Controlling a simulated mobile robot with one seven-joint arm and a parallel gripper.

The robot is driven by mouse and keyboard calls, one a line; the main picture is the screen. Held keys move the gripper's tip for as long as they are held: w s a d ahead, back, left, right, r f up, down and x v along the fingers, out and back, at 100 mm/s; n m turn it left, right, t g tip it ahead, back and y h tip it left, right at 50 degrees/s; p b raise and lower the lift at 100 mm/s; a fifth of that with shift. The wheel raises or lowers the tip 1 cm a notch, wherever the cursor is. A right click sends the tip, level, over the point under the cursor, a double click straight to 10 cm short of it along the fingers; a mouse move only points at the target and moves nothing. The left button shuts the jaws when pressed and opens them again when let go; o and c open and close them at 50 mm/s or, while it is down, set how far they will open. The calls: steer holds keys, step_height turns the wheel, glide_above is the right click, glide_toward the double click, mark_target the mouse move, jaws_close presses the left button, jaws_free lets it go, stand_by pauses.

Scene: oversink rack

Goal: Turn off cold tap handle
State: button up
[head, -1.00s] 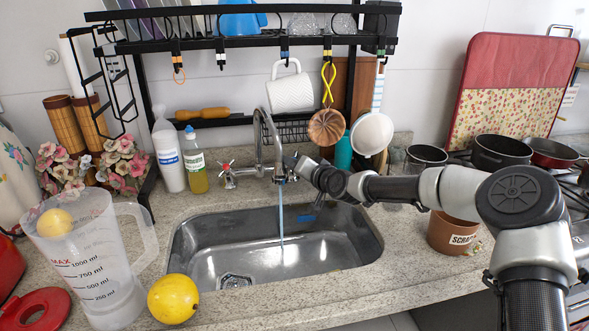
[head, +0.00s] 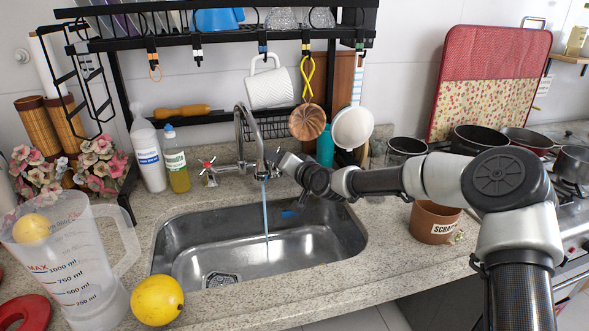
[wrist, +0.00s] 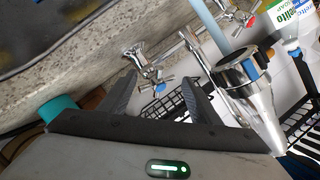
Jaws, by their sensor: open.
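The cold tap handle (wrist: 160,87) is a chrome cross handle with a blue centre. In the wrist view it shows between the two fingers of my gripper (wrist: 158,77); I cannot tell whether they touch it. In the head view my gripper (head: 281,163) is at the right side of the chrome faucet (head: 241,125) and hides most of that handle. My gripper is open. A bluish stream of water (head: 266,215) runs from the spout into the sink (head: 325,235). The red-marked tap handle (head: 208,171) is on the left of the faucet.
A soap bottle (head: 176,165) and a white bottle (head: 149,160) stand left of the faucet. A dish rack (head: 225,42) with hanging utensils is above. A clear jug (head: 90,270) and a yellow fruit (head: 157,300) are at front left. A brown pot (head: 436,222) stands right of the sink.

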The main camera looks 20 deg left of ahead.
steer(key=p+v, duration=0.1)
steer(key=v, duration=1.5)
steer(key=shift+p, duration=0.3)
